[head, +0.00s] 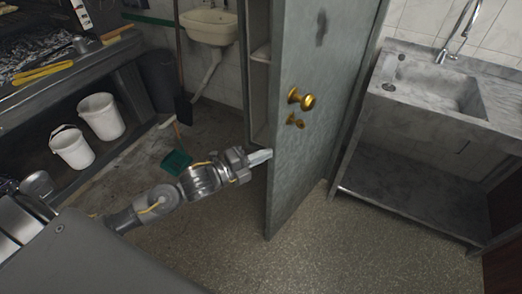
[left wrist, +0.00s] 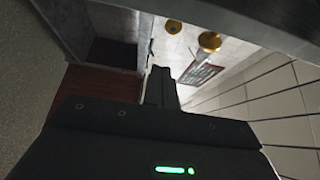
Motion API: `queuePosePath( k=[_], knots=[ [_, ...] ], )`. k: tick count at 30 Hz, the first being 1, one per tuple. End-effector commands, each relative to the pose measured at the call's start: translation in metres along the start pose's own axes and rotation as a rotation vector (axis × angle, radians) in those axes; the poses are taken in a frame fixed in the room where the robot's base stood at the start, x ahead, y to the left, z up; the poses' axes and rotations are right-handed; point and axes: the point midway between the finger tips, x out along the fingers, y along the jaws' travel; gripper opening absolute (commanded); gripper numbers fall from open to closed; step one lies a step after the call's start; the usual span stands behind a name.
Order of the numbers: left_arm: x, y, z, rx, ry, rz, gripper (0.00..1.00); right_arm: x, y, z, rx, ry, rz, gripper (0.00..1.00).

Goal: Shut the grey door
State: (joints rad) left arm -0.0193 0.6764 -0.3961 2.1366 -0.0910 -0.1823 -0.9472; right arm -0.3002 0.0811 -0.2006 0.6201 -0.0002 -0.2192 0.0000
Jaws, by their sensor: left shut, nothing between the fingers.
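The grey door (head: 305,170) stands open in the head view, with a brass knob (head: 303,99) and a smaller brass fitting (head: 295,120) below it on its face. The brass knob also shows near the top of the left wrist view (left wrist: 209,41). My left gripper (head: 262,156) is shut and empty. Its fingertips are at the door's left edge, below the height of the brass fittings. I cannot tell whether they touch the door. The fingers also show in the left wrist view (left wrist: 160,88). My right gripper is not in view.
A marble sink unit (head: 430,90) stands close on the right. White buckets (head: 72,148), a green dustpan (head: 176,162) and a grill bench (head: 60,80) are left. The floor in front is clear.

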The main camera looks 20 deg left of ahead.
Motion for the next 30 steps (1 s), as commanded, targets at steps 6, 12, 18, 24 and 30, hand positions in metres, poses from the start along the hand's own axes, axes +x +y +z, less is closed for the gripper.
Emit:
queuePosePath(
  k=[6, 12, 18, 24, 30],
  knots=[
    [0.048, -0.004, 0.001, -0.003, -0.002, -0.003, 0.0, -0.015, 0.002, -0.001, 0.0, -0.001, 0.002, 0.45],
    [0.074, -0.003, 0.009, 0.001, -0.004, 0.002, 0.0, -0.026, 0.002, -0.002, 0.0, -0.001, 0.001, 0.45],
    [0.064, -0.001, 0.031, 0.0, -0.002, 0.002, 0.0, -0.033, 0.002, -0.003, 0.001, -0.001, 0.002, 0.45],
    [0.061, 0.0, 0.038, -0.002, -0.001, 0.0, 0.0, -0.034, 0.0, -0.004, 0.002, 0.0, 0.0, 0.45],
    [0.061, 0.0, 0.038, -0.002, -0.001, 0.0, 0.0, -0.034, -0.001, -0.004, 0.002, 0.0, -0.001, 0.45]
  ],
)
